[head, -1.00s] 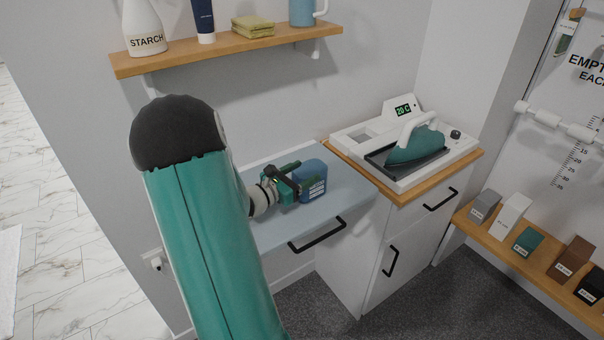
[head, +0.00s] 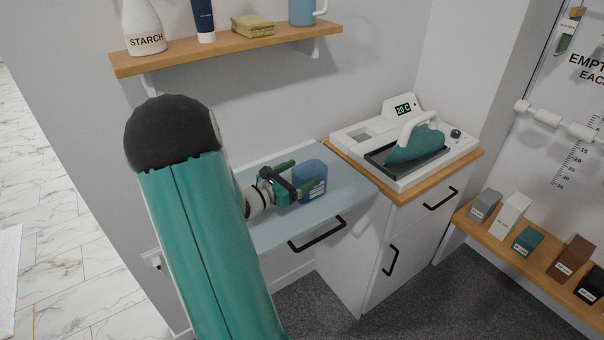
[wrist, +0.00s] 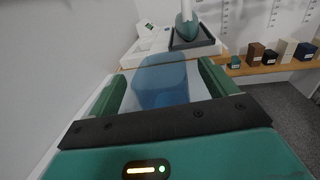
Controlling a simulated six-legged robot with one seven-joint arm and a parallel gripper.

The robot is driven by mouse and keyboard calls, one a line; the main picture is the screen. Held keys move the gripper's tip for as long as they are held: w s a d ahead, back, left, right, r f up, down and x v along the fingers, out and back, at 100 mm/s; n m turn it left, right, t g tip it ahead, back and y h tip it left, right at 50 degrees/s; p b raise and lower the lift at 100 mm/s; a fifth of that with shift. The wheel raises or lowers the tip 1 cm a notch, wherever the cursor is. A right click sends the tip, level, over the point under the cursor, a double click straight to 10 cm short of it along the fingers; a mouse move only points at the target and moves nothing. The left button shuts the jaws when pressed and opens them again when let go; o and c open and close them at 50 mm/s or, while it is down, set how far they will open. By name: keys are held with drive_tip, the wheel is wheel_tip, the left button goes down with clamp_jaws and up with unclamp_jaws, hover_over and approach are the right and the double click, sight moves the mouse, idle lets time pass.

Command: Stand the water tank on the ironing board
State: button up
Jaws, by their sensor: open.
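The water tank (head: 312,178) is a translucent blue container with a label. It stands upright on a pale blue-grey surface, which may be the ironing board (head: 345,190), below the wall shelf. My gripper (head: 297,180) is open just left of the tank in the head view. In the wrist view the tank (wrist: 161,82) lies ahead between the two green fingers, with a gap visible on its right side. The tank's lower part is hidden there by my gripper's dark bar.
A white iron station (head: 395,150) with a green iron (head: 415,146) stands on the wooden-topped cabinet (head: 410,195) at the right. A wall shelf (head: 220,47) holding a starch bottle (head: 144,28) and other items hangs above. Small boxes line a low shelf (head: 530,257).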

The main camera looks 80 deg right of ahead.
drive_tip(key=v, duration=1)
drive_tip(key=shift+w+a, duration=0.2)
drive_tip(key=shift+a, duration=0.1)
drive_tip(key=w+a+r+m+t+y, duration=0.3)
drive_tip(key=a+r+t+y, duration=0.1)
drive_tip(key=a, duration=1)
drive_tip(key=w+a+r+m+t+y, duration=0.3)
drive_tip(key=a+t+y, duration=0.3)
drive_tip(key=a, duration=0.9)
drive_tip(key=w+a+r+m+t+y, duration=0.4)
drive_tip(key=a+m+t+y, duration=0.1)
drive_tip(key=a, duration=0.9)
drive_tip(key=shift+a+r+t, duration=0.3)
drive_tip(key=shift+a, duration=0.1)
